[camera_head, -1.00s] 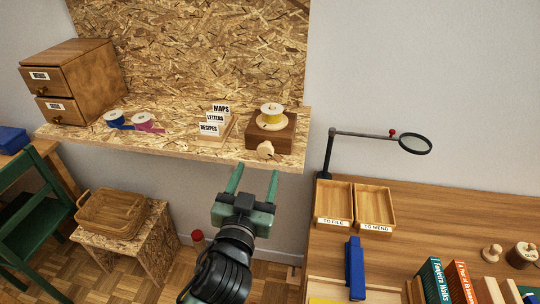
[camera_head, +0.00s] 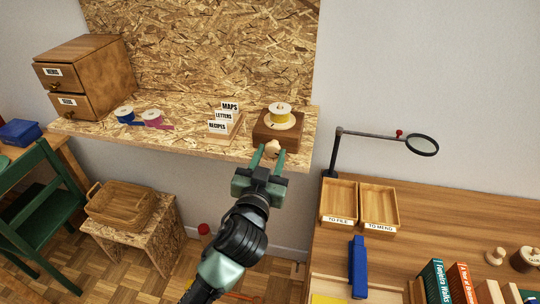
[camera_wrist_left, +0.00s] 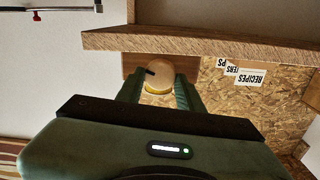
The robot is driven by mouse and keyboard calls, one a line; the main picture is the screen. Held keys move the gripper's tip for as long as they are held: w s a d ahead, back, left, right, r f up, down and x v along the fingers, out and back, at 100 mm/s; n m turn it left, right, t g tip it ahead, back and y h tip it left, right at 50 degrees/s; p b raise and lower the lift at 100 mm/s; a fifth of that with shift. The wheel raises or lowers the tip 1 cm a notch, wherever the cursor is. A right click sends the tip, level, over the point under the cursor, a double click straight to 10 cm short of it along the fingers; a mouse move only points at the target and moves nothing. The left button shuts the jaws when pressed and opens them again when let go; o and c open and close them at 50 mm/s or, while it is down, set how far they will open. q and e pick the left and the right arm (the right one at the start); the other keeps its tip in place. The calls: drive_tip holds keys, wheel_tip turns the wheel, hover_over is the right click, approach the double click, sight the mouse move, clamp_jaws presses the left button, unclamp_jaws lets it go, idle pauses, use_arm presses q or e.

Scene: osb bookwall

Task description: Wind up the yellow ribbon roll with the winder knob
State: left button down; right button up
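The yellow ribbon roll (camera_head: 281,112) sits on a pale disc on top of the brown wooden winder box (camera_head: 264,135), at the right end of the chipboard shelf. The pale round winder knob (camera_head: 272,146) is on the box's front face. My left gripper (camera_head: 269,153) is open, its green fingers pointing at the knob. In the left wrist view the knob (camera_wrist_left: 158,70) shows between the two finger tips, with gaps on both sides; I cannot tell whether the tips reach around it. My right gripper is not in view.
Left of the winder stand label cards (camera_head: 224,118), a pink roll (camera_head: 152,118) and a blue roll (camera_head: 124,114). A drawer cabinet (camera_head: 100,75) is at the shelf's left end. A magnifier (camera_head: 421,145) stands over the desk at the right. The shelf edge lies under the gripper.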

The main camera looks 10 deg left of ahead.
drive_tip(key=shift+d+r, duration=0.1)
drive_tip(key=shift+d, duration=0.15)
use_arm(q)
drive_tip(key=shift+m, duration=0.3)
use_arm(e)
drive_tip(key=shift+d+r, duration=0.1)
use_arm(q)
drive_tip(key=shift+r+m+p, duration=0.1)
drive_tip(key=shift+m+p, duration=0.4)
drive_tip(key=shift+m, duration=0.1)
drive_tip(key=shift+d+m+p, duration=0.1)
drive_tip(key=shift+m+p, duration=0.85)
drive_tip(key=shift+m, duration=1.35)
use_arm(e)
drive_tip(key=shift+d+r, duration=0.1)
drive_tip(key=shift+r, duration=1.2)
use_arm(q)
drive_tip(key=c, duration=0.9)
unclamp_jaws()
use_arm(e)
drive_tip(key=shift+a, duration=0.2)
use_arm(q)
drive_tip(key=shift+f, duration=0.3)
